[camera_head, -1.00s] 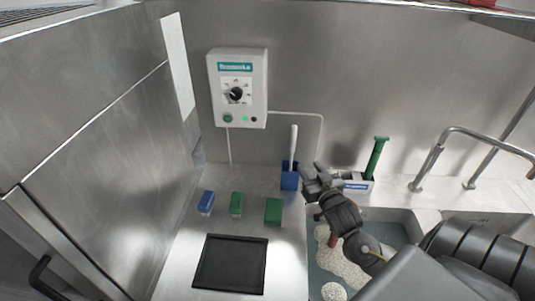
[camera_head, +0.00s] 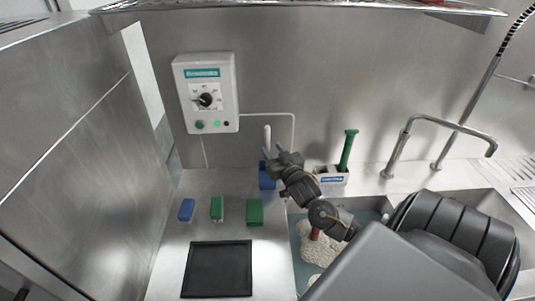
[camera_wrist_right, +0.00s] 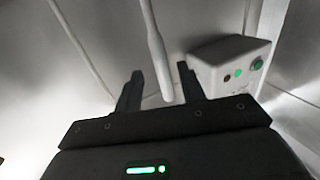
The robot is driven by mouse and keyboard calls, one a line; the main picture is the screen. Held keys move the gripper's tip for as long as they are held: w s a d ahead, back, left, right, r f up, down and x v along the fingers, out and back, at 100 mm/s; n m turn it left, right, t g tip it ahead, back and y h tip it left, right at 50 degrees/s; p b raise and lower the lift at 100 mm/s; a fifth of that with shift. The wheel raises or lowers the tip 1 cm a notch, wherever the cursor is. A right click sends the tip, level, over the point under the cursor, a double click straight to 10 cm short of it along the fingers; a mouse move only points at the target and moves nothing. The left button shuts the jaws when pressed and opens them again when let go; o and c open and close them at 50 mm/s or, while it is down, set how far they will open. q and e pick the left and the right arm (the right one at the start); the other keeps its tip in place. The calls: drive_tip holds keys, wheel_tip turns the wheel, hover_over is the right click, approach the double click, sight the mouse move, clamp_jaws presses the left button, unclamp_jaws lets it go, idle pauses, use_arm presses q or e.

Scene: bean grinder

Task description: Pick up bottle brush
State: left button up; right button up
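A white handle (camera_head: 267,138), seemingly the bottle brush, stands upright in a blue holder (camera_head: 265,180) against the back wall; its lower part is hidden. My right gripper (camera_head: 284,158) is just right of the handle and partly covers the holder. In the right wrist view the gripper (camera_wrist_right: 159,71) is open, and the handle (camera_wrist_right: 156,40) shows between its two fingers. I cannot tell whether they touch. A green-handled tool (camera_head: 348,150) stands in a white holder (camera_head: 332,178) further right. My left gripper is not in view.
A control box (camera_head: 206,93) hangs on the wall behind, left of the handle. Blue (camera_head: 186,209) and green blocks (camera_head: 255,212) and a black tray (camera_head: 218,268) lie on the counter. A sink (camera_head: 374,205) with a faucet (camera_head: 401,140) is at right.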

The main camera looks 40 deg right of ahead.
sight(268, 144)
drive_tip(key=p+x, duration=0.2)
drive_tip(key=x, duration=0.2)
drive_tip(key=shift+w+r, duration=0.1)
drive_tip(key=shift+r, duration=0.1)
drive_tip(key=shift+w+d+f, duration=0.1)
drive_tip(key=shift+w, duration=0.3)
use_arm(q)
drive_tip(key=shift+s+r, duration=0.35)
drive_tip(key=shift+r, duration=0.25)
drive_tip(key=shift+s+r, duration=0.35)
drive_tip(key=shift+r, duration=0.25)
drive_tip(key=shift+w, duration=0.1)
use_arm(e)
clamp_jaws()
